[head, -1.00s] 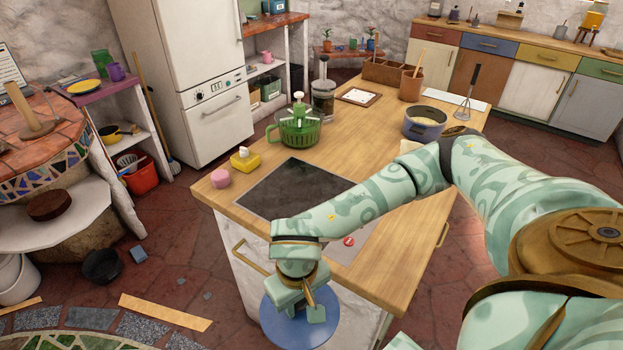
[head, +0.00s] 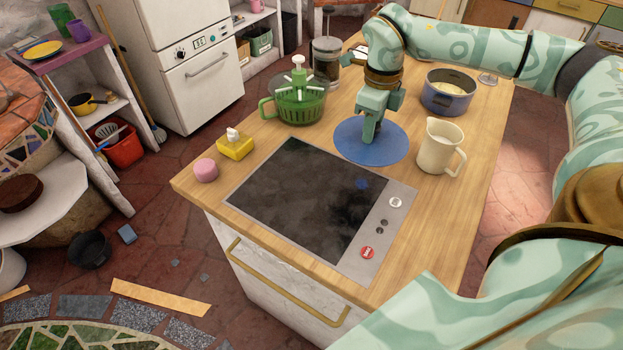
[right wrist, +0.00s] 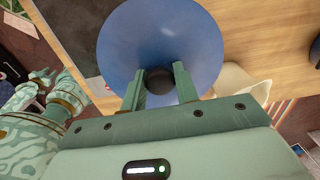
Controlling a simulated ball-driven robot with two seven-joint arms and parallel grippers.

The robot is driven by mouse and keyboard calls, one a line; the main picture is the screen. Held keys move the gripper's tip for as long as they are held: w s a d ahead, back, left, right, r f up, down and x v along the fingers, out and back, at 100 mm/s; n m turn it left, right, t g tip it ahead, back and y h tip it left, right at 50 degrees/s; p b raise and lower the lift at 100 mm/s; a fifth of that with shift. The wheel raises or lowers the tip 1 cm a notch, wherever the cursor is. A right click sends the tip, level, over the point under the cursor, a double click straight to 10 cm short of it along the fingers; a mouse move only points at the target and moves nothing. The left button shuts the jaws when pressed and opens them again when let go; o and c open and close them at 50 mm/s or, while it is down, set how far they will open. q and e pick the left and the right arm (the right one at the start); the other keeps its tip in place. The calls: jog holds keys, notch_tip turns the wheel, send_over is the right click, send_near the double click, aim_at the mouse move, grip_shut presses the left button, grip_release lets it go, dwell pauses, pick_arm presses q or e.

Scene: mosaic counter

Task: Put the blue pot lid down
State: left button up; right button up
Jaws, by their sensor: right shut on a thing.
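The blue pot lid (head: 350,143) is at the counter top behind the black cooktop, between the green salad spinner and the cream pitcher. My right gripper (head: 371,138) is above it, pointing down, shut on its knob. In the right wrist view the lid (right wrist: 160,35) fills the top middle, and its dark knob (right wrist: 159,82) sits between the two fingers of my right gripper (right wrist: 158,88). The lid looks level and very near the wood; I cannot tell whether it touches. My left gripper is not in the head view.
The cream pitcher (head: 440,150) stands close to the lid's right. The green salad spinner (head: 298,104) is at its left, and a blue pot (head: 448,97) is behind the pitcher. The cooktop (head: 300,195) lies in front.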

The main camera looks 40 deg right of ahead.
jog(key=w+a+f+b, duration=0.1)
jog(key=a+f, duration=0.2)
jog(key=a, duration=0.1)
jog(key=w+a+f, duration=0.2)
jog(key=a, duration=0.2)
jog(key=w+a+f+b, duration=0.1)
jog(key=a+f, duration=0.2)
jog(key=shift+w+a+f+b, duration=0.3)
jog(key=shift+a+f+b, duration=0.05)
jog(key=shift+a, duration=0.05)
jog(key=shift+a+f, duration=0.25)
jog(key=shift+f, duration=0.05)
jog(key=f, duration=0.1)
jog(key=f+b, duration=0.1)
jog(key=f, duration=0.1)
jog(key=shift+w+a+f, duration=0.1)
jog(key=shift+a+f, duration=0.1)
jog(key=shift+f, duration=0.1)
jog(key=shift+r, duration=0.1)
jog(key=o, duration=1.1)
jog(key=shift+c, duration=0.2)
